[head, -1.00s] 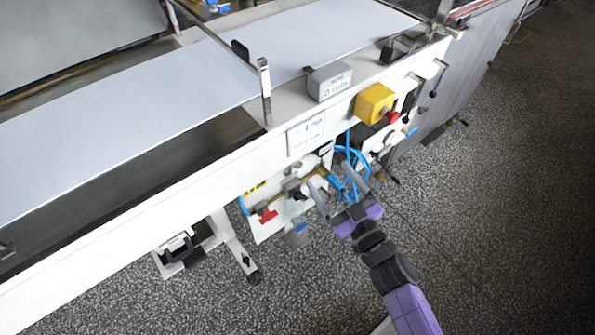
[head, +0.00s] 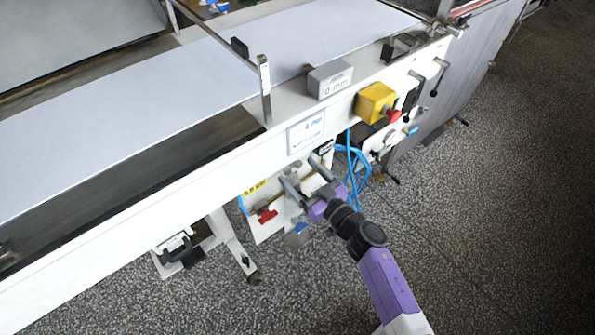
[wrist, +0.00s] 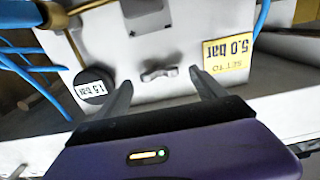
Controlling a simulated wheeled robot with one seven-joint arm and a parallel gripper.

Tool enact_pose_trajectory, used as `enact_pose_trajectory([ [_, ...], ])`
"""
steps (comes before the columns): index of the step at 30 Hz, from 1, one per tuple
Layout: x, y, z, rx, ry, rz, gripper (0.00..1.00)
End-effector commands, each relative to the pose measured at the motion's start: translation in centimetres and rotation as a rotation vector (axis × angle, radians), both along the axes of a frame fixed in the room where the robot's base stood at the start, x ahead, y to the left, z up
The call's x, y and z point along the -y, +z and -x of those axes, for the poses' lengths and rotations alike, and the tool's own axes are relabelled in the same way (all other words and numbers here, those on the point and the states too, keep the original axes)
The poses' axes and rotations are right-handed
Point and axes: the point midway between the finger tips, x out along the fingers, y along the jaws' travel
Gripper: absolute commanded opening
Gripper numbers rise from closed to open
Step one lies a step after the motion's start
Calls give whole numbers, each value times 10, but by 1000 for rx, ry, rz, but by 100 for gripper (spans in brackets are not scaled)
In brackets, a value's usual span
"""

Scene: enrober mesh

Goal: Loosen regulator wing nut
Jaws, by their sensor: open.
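The small grey wing nut (wrist: 158,74) sits on the face of a pale regulator block (wrist: 150,45) in the wrist view, its wings lying roughly level. My gripper (wrist: 160,78) is open, with one finger to each side of the wing nut and clear gaps to both. Contact is not visible. In the head view my gripper (head: 301,170) reaches in below the conveyor's side rail, and the wing nut cannot be made out there. A yellow label reading "SET TO 5.0 bar" (wrist: 228,58) is right of the nut. A round black gauge showing 1.5 bar (wrist: 93,88) is left of it.
Blue hoses (head: 356,165) hang right of my gripper, and more blue tubing (wrist: 35,65) runs at the left in the wrist view. A yellow box with a red button (head: 376,103) is on the rail above. The floor in front is clear.

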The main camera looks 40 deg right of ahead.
Motion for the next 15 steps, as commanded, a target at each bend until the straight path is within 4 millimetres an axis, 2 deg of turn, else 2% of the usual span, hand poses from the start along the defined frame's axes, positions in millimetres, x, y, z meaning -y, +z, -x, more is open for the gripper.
enact_pose_trajectory([
  [4,0,-1,-12,0,0,1,80],
  [13,0,0,-15,-1,0,1,80],
  [14,0,0,-15,-1,0,1,78],
  [15,0,0,-15,-1,0,1,70],
])
